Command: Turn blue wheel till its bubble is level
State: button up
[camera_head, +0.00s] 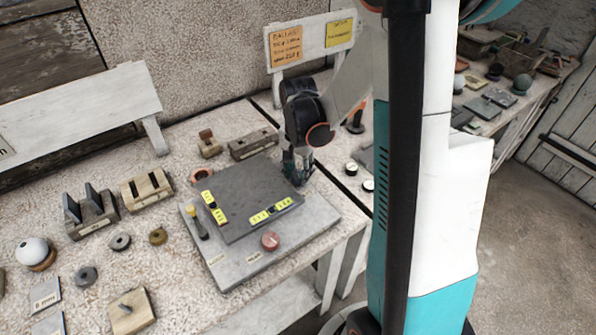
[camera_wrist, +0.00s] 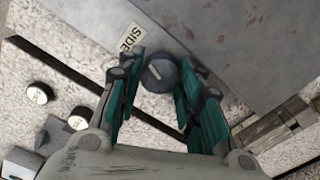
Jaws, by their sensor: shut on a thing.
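A dark blue-grey round wheel (camera_wrist: 158,72) with a pale mark sits at the slab's edge, beside a label reading "SIDE". My gripper (camera_wrist: 163,84) has one teal finger on each side of it and is shut on it. In the head view my gripper (camera_head: 297,172) is at the far right corner of the dark slab (camera_head: 245,185) and hides the wheel. Two yellow bubble vials lie on the slab, one on the left (camera_head: 213,208) and one at the front (camera_head: 270,211). Their bubbles are too small to read.
The slab rests on a light grey base plate (camera_head: 325,212). A red wheel (camera_head: 270,240) is at its front and a yellow-topped piece (camera_head: 196,222) at its left. Wooden blocks (camera_head: 147,188), rings and a white sphere (camera_head: 32,251) lie to the left.

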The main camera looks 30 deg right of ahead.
aim_at(298, 174)
jog(key=shift+n, duration=0.5)
jog(key=o, duration=1.1)
jog(key=shift+r, duration=0.1)
jog(key=shift+r, duration=3.9)
